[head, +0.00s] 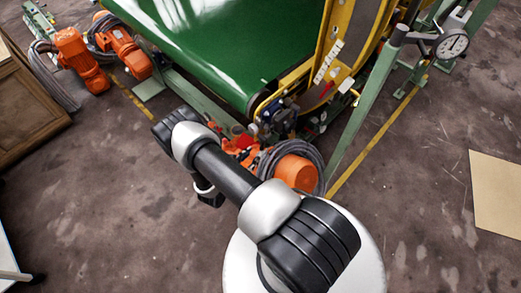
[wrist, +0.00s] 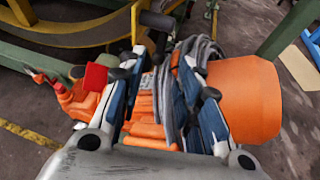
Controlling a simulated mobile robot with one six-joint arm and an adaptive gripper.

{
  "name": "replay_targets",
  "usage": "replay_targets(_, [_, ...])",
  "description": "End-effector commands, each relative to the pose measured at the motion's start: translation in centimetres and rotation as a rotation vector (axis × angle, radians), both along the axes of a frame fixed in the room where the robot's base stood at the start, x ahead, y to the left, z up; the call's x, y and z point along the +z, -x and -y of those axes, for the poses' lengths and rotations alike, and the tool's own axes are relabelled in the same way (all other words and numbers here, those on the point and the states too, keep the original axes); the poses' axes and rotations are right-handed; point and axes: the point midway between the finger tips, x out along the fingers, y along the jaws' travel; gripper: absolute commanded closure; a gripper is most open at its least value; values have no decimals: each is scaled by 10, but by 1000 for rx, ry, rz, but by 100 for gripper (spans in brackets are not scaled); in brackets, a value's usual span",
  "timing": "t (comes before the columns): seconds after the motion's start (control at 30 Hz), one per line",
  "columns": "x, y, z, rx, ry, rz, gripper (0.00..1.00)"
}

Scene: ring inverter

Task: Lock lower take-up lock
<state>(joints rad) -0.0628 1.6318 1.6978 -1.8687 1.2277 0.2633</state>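My gripper (wrist: 163,72) shows in the wrist view with its two blue and black fingers spread apart. Nothing is held between them; orange motor housing and grey cables show behind the gap. A black cylindrical handle (wrist: 157,20) stands just beyond the fingertips, near a yellow bracket. A red block (wrist: 96,77) sits left of the left finger, apart from it. I cannot tell for certain which part is the lower take-up lock. In the head view my arm reaches toward the machine's lower corner, and the gripper cannot be made out there.
An orange motor (head: 297,172) with coiled grey cable stands beside my arm; it also fills the right of the wrist view (wrist: 245,98). A green belt (head: 215,45), a yellow frame (head: 340,45) and a slanted green post (head: 365,105) are close.

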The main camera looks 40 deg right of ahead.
Motion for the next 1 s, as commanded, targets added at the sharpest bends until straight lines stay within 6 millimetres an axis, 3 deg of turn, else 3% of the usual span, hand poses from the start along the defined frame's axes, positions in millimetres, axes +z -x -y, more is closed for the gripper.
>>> replay_targets(0.2, [-20,-11,41,-5,0,2,68])
replay_targets(0.4, [-28,-19,63,-3,0,1,68])
replay_targets(0.8, [-30,-21,70,1,0,0,68])
replay_targets(1.0, [-30,-21,70,0,0,0,81])
